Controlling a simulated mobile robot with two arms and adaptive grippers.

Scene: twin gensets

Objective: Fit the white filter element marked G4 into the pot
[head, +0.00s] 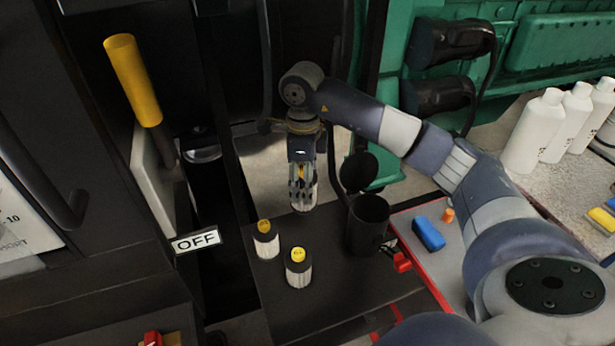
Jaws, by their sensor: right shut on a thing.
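My right gripper (301,180) points down above the far part of a dark bench top (335,290) and is shut on a white filter element (303,203). A bit of yellow shows between the fingers, and no marking on this element can be read. Two more white filter elements with yellow tops stand upright on the bench top, one further left (266,241) and one nearer (298,270). Their marks are too small to read. The black pot (369,222) stands open at the top, to the right of the gripper. My left gripper is not in view.
A round black disc (359,171) stands behind the pot. A red-edged tray (408,222) to the right holds a blue block (429,233) and a small orange piece (448,215). White bottles (534,130) stand at far right. A yellow-handled lever (133,80) and OFF sign (196,241) are left.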

